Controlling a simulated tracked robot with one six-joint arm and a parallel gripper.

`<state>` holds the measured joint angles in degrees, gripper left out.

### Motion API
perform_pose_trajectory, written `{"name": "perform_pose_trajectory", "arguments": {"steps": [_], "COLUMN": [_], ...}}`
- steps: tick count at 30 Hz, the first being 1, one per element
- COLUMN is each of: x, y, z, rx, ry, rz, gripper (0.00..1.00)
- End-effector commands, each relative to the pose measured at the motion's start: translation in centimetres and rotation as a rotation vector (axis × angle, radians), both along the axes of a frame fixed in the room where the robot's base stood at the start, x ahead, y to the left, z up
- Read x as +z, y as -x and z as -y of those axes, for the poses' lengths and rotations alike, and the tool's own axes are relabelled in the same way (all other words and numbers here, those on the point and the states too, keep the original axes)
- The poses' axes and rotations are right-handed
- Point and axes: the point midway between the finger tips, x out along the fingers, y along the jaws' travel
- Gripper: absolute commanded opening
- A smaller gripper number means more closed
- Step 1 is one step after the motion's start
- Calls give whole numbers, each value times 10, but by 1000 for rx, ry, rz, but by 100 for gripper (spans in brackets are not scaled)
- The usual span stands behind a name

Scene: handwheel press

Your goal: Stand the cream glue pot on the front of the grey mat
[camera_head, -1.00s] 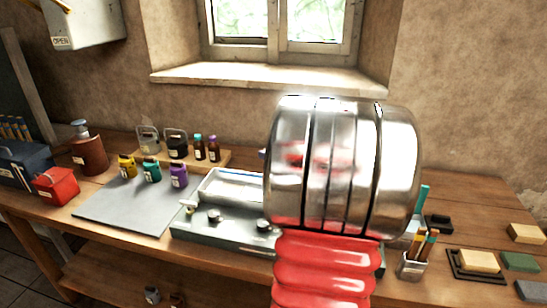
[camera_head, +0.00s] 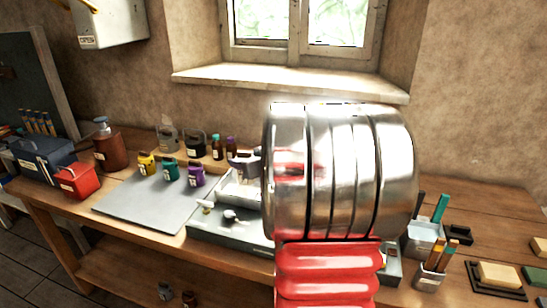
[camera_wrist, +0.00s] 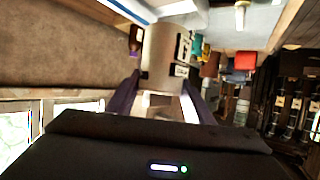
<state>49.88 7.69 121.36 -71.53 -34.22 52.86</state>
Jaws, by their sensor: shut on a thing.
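The grey mat (camera_head: 150,208) lies on the bench left of my arm. A yellow pot (camera_head: 147,163), a teal pot (camera_head: 170,169) and a purple pot (camera_head: 196,175) stand along its back edge; its front part is bare. My gripper (camera_wrist: 158,98) is shut on a cream thing (camera_wrist: 160,58), which looks like the cream glue pot; it fills the space between and beyond the fingers in the wrist view. In the head view my arm hides most of the gripper, with only a dark tip showing by the arm's left edge, and the pot is not clear.
A wooden rack behind the mat holds a clear pot (camera_head: 168,139), a black pot (camera_head: 195,146) and small bottles. A grey-green press base (camera_head: 225,233) stands right of the mat. A red box (camera_head: 79,181) and brown bottle (camera_head: 110,150) stand left. Brush cups (camera_head: 428,279) are right.

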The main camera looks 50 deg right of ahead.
Motion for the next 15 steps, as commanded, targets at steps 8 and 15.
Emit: {"name": "perform_pose_trajectory", "arguments": {"steps": [8, 15], "x": [-13, -30], "y": [-53, -82], "z": [-82, -154], "rx": [73, 122], "ry": [-2, -2], "rz": [0, 0], "gripper": [0, 0]}}
